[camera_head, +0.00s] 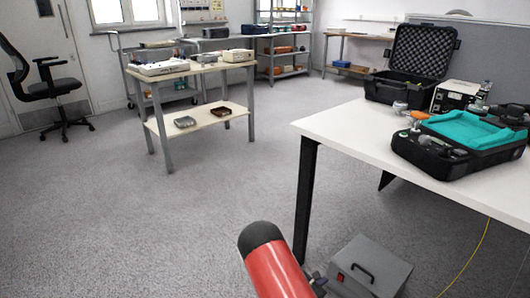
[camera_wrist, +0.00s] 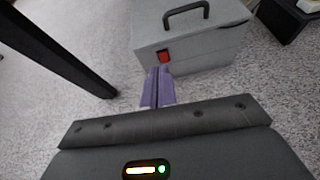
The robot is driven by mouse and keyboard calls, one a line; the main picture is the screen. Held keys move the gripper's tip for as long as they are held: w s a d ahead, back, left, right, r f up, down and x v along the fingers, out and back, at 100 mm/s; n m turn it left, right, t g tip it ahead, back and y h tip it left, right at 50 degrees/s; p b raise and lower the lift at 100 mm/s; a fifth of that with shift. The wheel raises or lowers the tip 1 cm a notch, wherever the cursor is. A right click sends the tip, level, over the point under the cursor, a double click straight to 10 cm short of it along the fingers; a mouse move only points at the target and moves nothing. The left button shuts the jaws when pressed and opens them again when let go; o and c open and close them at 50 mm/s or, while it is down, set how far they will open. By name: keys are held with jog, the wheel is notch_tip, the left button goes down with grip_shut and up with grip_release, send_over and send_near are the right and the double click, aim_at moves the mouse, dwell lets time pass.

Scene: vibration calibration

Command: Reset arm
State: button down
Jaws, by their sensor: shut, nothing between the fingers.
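My gripper (camera_wrist: 158,88) shows in the wrist view with its two purple fingers together and nothing between them. The fingers point toward a grey metal box (camera_wrist: 195,38) with a black handle and a red switch on the carpet. I cannot tell the gap between the fingertips and the box. In the head view my red arm link with a black end comes up at the bottom middle, and the gripper itself is out of that view. The grey box (camera_head: 368,268) stands on the floor to the right of my arm there.
A white table (camera_head: 345,122) at the right bears an open black case (camera_head: 412,65) and a teal-lined case (camera_head: 465,130). Its black leg (camera_head: 306,195) stands beside my arm. A yellow cable (camera_head: 478,250) hangs at the right. Carpet on the left is clear, before a two-level bench (camera_head: 205,118) and chair (camera_head: 52,88).

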jog(key=s+d+r+m+g+y, duration=0.15)
jog(key=s+r+m, duration=0.3)
jog(key=r, duration=0.55)
jog(key=s+r+m+g, duration=0.3)
jog(key=r+m, duration=0.3)
jog(key=r, duration=0.3)
jog(key=s+d+r+m+g, duration=0.1)
jog(key=s+r+m+g, duration=0.3)
jog(key=r, duration=0.6)
jog(key=s+a+r+m+t+y, duration=0.3)
jog(key=s+a+r+m+y, duration=0.1)
jog(key=s, duration=0.6)
jog(key=s+a+r+m+t+y, duration=0.3)
jog(key=s+a+r+m+y, duration=0.2)
jog(key=s+r, duration=0.4)
jog(key=a+r+m, duration=0.1)
jog(key=a, duration=0.1)
jog(key=shift+s+a+r, duration=0.15)
jog(key=shift+s+a, duration=0.2)
jog(key=shift+a, duration=0.05)
jog(key=shift+t, duration=0.25)
